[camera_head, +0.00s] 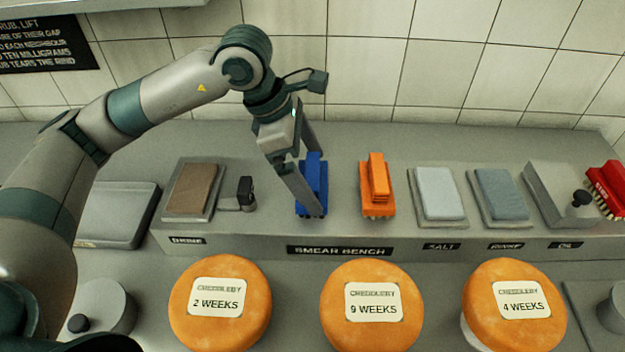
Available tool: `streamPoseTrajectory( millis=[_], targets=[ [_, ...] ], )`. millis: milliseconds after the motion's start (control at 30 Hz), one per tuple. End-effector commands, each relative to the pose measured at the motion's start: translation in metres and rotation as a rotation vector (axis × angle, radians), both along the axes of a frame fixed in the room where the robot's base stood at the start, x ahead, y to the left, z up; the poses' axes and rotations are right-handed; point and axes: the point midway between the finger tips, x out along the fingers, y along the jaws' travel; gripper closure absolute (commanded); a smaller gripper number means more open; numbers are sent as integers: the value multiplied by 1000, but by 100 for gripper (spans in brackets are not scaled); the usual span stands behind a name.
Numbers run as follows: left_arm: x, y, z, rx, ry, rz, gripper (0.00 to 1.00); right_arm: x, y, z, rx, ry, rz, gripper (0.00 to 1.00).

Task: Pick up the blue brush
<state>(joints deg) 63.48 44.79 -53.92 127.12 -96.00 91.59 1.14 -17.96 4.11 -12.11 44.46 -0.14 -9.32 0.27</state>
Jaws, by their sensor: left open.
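The blue brush (313,182) stands on the raised grey bench, left of an orange brush. My left gripper (312,182) reaches down over it from the upper left. Its jaws are open, with one finger in front of the brush at its left side and the other behind it near its top. The near finger hides part of the brush. I cannot tell whether either finger touches it. My right gripper is not in this view.
The orange brush (376,186) stands close on the right. Pads in trays (439,192) lie farther right, with a red brush (607,188) at the edge. A small black-handled item (245,191) stands left. Three orange cheese wheels (371,330) line the front. A tiled wall (450,60) rises behind.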

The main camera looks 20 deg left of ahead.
Motion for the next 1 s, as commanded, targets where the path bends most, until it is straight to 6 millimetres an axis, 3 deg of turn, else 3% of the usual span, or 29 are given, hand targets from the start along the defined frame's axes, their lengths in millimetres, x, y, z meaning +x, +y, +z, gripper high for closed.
streamPoseTrajectory(
  millis=[567, 600, 733, 1000],
  targets=[
    [1, -2, -5, 1, -1, 0, 0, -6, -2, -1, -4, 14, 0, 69],
    [1, -2, -5, 1, -1, 0, 2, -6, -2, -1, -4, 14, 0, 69],
    [1, -2, -5, 1, -1, 0, 33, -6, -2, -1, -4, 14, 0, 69],
    [1, -2, -4, 0, -1, 0, 34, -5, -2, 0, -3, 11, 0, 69]
  ],
)
